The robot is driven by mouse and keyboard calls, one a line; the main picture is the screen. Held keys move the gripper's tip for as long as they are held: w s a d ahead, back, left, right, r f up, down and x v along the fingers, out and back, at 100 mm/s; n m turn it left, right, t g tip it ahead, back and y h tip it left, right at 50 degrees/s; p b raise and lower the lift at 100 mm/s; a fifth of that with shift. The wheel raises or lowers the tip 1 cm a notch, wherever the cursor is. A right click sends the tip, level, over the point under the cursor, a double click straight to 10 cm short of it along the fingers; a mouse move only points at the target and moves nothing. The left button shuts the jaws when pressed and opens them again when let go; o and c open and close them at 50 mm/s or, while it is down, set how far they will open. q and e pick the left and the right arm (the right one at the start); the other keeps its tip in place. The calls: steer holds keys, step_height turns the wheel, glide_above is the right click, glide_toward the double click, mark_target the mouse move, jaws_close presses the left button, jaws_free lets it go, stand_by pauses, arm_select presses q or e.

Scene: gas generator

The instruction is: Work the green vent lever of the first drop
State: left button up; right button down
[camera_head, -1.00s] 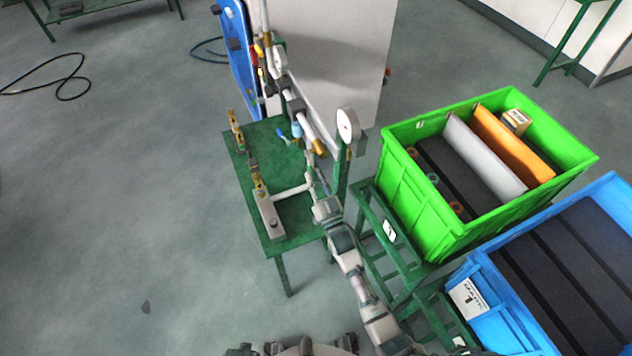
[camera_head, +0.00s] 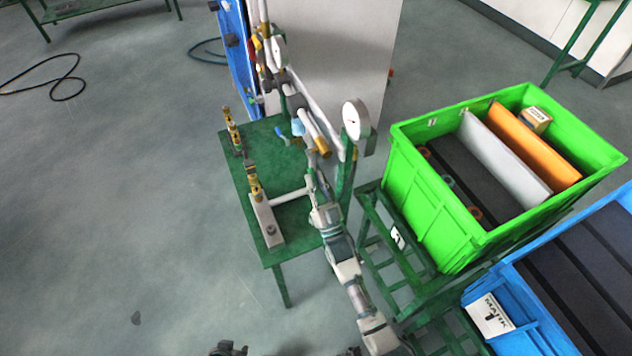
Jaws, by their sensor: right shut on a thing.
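My right arm comes in from the bottom, and its gripper (camera_head: 313,170) is at the lower end of the near pipe drop, beside the gauge post. Its jaws are shut on a small part there, apparently the green vent lever, which they hide and which blends with the green table. The near pipe drop (camera_head: 313,128) is white, with a brass-coloured end (camera_head: 322,146) just above the gripper. A light blue handle (camera_head: 297,127) is left of this pipe. A white round gauge (camera_head: 355,120) stands to the right. My left gripper is not in view.
The green table (camera_head: 245,150) carries brass fittings (camera_head: 254,184) and a grey block (camera_head: 266,222). A green crate (camera_head: 432,215) stands close to the right of my arm, with a blue crate (camera_head: 520,322) nearer. The floor at left is open.

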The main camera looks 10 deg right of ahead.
steer(key=shift+w+r, duration=0.15)
steer(key=shift+r, duration=0.5)
steer(key=c, duration=1.3)
jaws_free()
steer(key=shift+o, duration=1)
steer(key=shift+w+f, duration=0.2)
steer(key=shift+a+f, duration=0.15)
steer(key=shift+a, duration=0.05)
steer(key=v, duration=1.2)
steer(key=shift+a+f, duration=0.1)
